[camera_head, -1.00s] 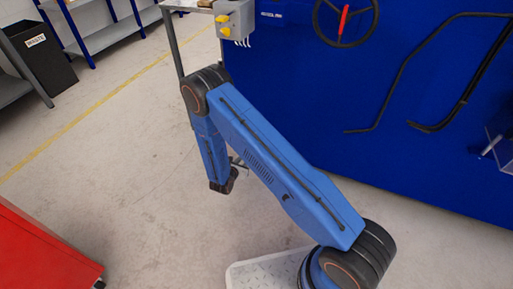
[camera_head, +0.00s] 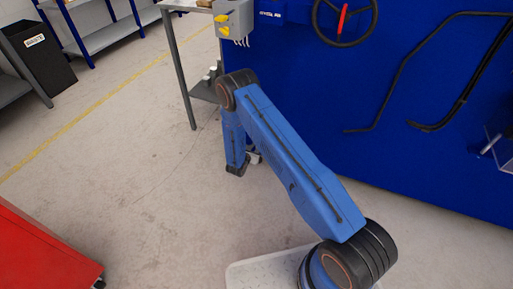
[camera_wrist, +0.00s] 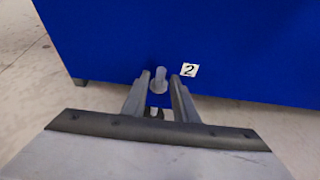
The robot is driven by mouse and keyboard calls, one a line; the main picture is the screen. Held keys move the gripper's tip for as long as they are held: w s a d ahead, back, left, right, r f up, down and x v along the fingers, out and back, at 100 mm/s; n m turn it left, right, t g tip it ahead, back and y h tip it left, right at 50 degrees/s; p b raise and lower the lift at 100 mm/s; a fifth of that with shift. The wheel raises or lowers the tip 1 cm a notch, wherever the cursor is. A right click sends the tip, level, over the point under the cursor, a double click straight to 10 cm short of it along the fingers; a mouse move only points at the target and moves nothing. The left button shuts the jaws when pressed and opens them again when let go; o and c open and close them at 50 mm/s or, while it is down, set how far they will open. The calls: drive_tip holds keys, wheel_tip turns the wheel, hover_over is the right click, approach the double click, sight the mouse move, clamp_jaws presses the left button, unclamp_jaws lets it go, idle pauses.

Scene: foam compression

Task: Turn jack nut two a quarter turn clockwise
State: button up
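A pale grey cylindrical stub (camera_wrist: 158,76) sticks out low on the blue panel, just left of a white label with a black 2 (camera_wrist: 189,70). I take it to be jack nut two. My gripper (camera_wrist: 160,85) is open in the wrist view, one finger on each side of the stub. The stub shows in the gap near the fingertips; whether either finger touches it I cannot tell. A small dark piece shows lower between the fingers.
The blue panel (camera_head: 330,100) stands right beside my arm, with a black handwheel (camera_head: 343,40) and bent black bars (camera_head: 440,75) on it. A grey table (camera_head: 180,70) stands at its left end. A red cabinet (camera_head: 35,250) is at lower left. Floor between is clear.

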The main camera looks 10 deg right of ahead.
drive_tip(key=shift+x, duration=0.75)
drive_tip(key=shift+c, duration=0.2)
clamp_jaws()
